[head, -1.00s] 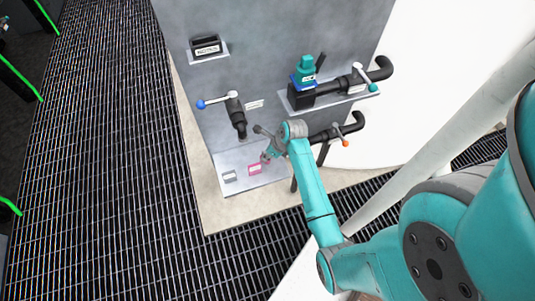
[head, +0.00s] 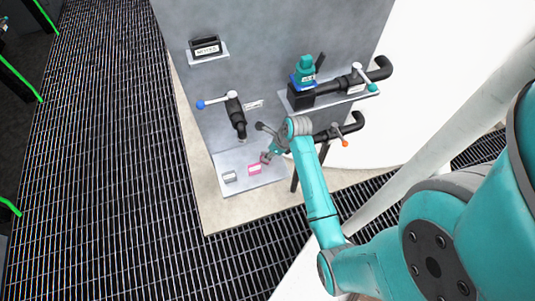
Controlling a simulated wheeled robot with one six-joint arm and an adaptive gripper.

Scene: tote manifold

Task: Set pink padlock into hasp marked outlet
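A pink padlock or tag (head: 254,169) lies on the low shelf (head: 262,184) at the foot of the grey panel. My gripper (head: 266,157) is just above and to the right of it, pointing down and to the left. It is small here, and I cannot tell whether its fingers are open or touch the pink piece. Valves with blue-tipped (head: 202,104), teal-tipped (head: 372,87) and orange-tipped (head: 344,143) levers are on the panel. I cannot read which hasp is marked outlet.
A grey-white piece (head: 229,176) lies left of the pink one. A dark labelled box (head: 206,46) sits on the upper left shelf. A teal and blue device (head: 304,72) stands on the right shelf. Black pipes jut out near my wrist. Floor grating (head: 110,150) is clear at left.

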